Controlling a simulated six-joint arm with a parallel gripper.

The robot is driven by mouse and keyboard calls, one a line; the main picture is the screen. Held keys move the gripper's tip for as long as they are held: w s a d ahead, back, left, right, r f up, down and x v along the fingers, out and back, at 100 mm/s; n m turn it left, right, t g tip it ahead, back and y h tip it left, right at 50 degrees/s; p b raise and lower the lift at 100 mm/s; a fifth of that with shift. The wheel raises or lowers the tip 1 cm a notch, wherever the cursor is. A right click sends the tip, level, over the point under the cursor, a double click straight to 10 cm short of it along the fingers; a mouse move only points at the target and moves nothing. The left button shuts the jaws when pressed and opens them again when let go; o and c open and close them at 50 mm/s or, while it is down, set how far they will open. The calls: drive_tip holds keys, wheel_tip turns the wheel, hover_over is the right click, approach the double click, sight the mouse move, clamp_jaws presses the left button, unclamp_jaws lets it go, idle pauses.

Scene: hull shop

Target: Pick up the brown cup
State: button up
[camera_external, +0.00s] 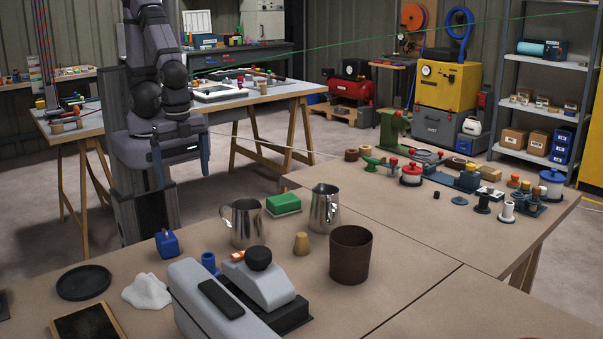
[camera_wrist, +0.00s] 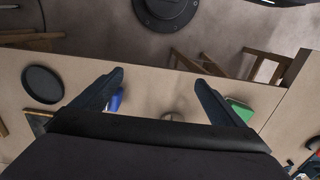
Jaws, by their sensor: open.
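The brown cup (camera_external: 349,256) stands upright on the near workbench in the external view, right of the middle. It is dark brown, round and open at the top. I cannot make it out in the wrist view. My gripper (camera_external: 181,172) is above and beyond the far left part of that bench, well left of the cup and apart from it. Its two fingers point down, spread open with nothing between them. In the wrist view my gripper (camera_wrist: 161,78) also shows spread fingers over the bench edge.
Near the cup stand a tan cork (camera_external: 301,243), two metal pitchers (camera_external: 324,210) (camera_external: 246,222), a green block (camera_external: 283,203) and a grey machine (camera_external: 222,301). A black disc (camera_external: 84,283) and white cloth (camera_external: 147,291) lie left. Bare benchtop (camera_external: 420,255) is right of the cup.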

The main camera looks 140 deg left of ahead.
wheel_tip(320, 180, up, 5)
drive_tip(key=n+t+y+b, duration=0.2)
drive_tip(key=t+y+b, duration=0.1)
drive_tip(key=t+b, duration=0.95)
hover_over(333, 231)
drive_tip(key=shift+t, duration=0.25)
drive_tip(key=f, duration=0.3)
drive_tip(key=f+p, duration=0.1)
drive_tip(key=f, duration=0.3)
drive_tip(key=w+f+p, duration=0.1)
drive_tip(key=f, duration=0.3)
drive_tip(key=shift+a+f, duration=0.2)
drive_tip(key=shift+a, duration=0.2)
drive_tip(key=shift+x, duration=0.95)
drive_tip(key=shift+w+a, duration=0.15)
drive_tip(key=shift+w, duration=0.4)
